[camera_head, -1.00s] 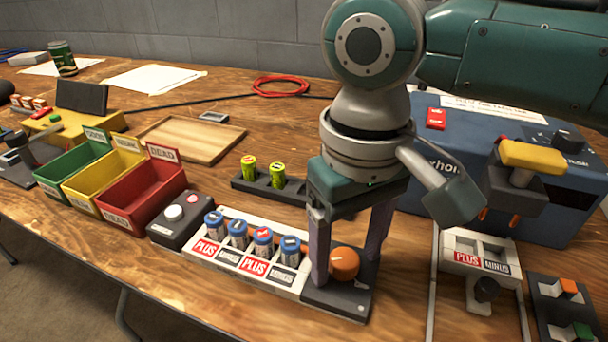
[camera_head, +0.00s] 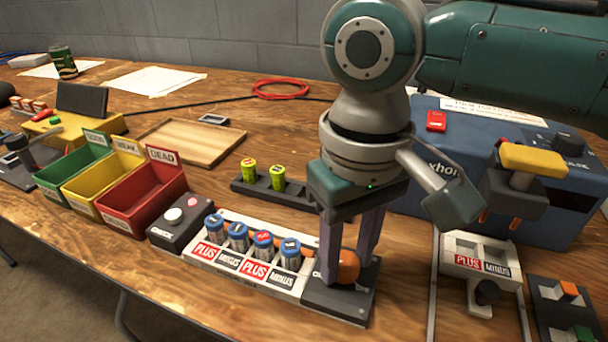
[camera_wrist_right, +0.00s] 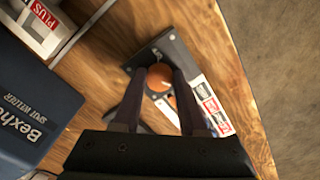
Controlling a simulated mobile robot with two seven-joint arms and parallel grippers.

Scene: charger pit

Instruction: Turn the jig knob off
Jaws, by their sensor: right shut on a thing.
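The orange jig knob (camera_head: 350,266) sits on a dark base plate (camera_head: 340,303) at the right end of the white battery jig (camera_head: 232,265). My right gripper (camera_head: 346,272) points down with a finger on either side of the knob and is shut on it. The right wrist view shows the knob (camera_wrist_right: 160,77) between the two fingertips (camera_wrist_right: 159,73). Lettering on the plate is partly hidden by a finger. Several blue batteries stand in the jig, above PLUS and MINUS labels. My left gripper is not in view.
A black box with a white button (camera_head: 178,222) adjoins the jig's left end. Green, yellow and red bins (camera_head: 140,195) stand farther left. A dark holder with green batteries (camera_head: 265,189) is behind the jig. The blue welder (camera_head: 560,215) and a white PLUS/MINUS cradle (camera_head: 480,252) are right.

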